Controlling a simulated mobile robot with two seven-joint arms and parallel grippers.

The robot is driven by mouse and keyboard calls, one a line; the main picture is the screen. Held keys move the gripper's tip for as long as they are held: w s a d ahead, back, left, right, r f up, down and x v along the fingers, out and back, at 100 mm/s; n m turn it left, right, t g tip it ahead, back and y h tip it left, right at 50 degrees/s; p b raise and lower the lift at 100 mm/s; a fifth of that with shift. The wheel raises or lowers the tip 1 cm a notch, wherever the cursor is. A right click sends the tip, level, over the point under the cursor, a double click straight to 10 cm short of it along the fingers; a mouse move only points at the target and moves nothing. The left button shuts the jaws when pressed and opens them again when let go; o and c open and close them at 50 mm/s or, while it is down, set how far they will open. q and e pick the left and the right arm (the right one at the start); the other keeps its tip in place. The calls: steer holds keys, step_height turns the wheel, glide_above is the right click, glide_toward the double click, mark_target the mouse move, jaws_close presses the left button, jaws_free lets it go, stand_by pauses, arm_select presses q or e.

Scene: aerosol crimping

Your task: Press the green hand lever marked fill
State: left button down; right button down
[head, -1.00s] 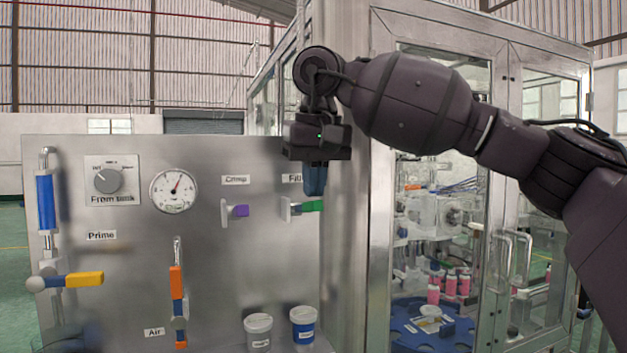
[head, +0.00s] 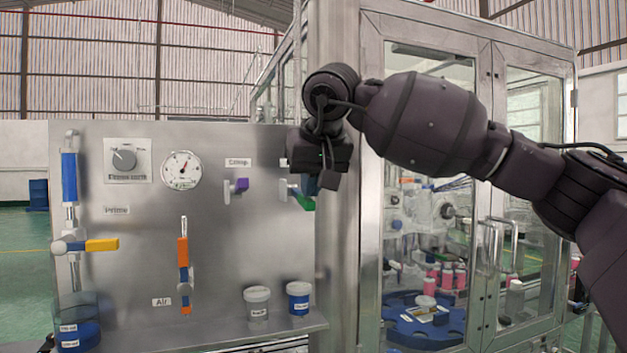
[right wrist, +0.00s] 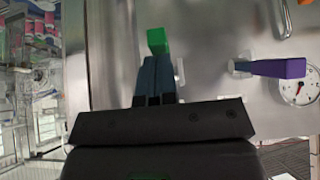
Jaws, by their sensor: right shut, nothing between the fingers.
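The green hand lever (head: 304,201) is on the right side of the steel panel, its end sloping down to the right in the head view. My right gripper (head: 311,184) is shut, with nothing between its fingers, and is at the lever, partly covering it. In the right wrist view the shut fingers (right wrist: 155,76) point at the green lever (right wrist: 157,41), which shows just beyond their tips. They look touching or very close; I cannot tell which. The lever's label is hidden behind my gripper. My left gripper is not in view.
The purple lever (head: 242,185) under the crimp label is left of the green one. A gauge (head: 181,169), a knob (head: 123,159), a yellow lever (head: 102,244) and an orange lever (head: 183,252) are further left. Two cups (head: 298,297) stand below. A glass cabinet (head: 470,40) is at right.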

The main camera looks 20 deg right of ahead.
step_height(320, 180, down, 2)
steer(key=shift+w+t+b, duration=0.1)
steer(key=shift+t+b, duration=0.4)
steer(key=shift+t, duration=0.1)
steer(key=shift+w+f, duration=0.1)
steer(key=shift+f, duration=0.5)
